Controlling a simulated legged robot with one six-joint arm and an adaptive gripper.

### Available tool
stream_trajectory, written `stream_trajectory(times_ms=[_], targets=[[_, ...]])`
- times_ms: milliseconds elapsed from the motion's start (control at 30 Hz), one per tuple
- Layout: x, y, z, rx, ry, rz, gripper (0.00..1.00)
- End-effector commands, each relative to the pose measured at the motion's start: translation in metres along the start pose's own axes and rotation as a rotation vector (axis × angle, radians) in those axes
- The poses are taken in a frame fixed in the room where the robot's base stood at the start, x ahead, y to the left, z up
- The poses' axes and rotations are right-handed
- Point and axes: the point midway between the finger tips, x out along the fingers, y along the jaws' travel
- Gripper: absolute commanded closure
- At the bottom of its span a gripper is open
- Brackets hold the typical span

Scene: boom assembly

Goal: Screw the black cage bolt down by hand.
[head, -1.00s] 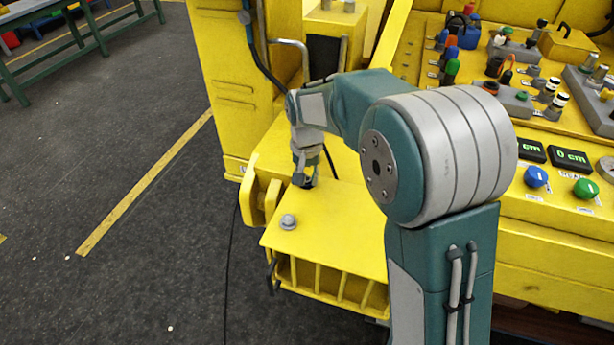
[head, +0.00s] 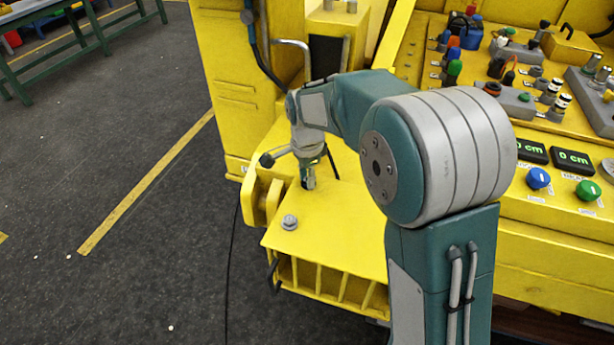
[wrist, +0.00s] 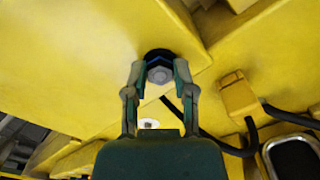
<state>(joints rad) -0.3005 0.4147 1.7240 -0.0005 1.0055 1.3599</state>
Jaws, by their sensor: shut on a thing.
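The black cage bolt (wrist: 158,56) shows in the wrist view between my fingertips, with a grey hexagonal head and a dark collar around it. It stands at the yellow cage plate (head: 335,235). My gripper (wrist: 160,78) is shut on the bolt, with one finger on each side of the head. In the head view my gripper (head: 308,183) points down at the far part of the plate, and the bolt is largely hidden there by the fingers. How deep the bolt sits cannot be told.
A grey bolt (head: 289,222) stands on the plate's near left part. A yellow upright (head: 235,95) and a bent grey pipe (head: 303,52) are behind my gripper. A control panel (head: 515,75) with knobs and displays is at right. Open floor (head: 110,245) lies at left.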

Motion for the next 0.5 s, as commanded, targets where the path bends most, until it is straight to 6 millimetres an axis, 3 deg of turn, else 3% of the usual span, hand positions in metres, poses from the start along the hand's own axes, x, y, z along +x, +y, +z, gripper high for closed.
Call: stream_trajectory(times_ms=[500], targets=[[-0.0057, -0.0051, -0.0001, 0.272, 0.000, -0.018, 1.00]])
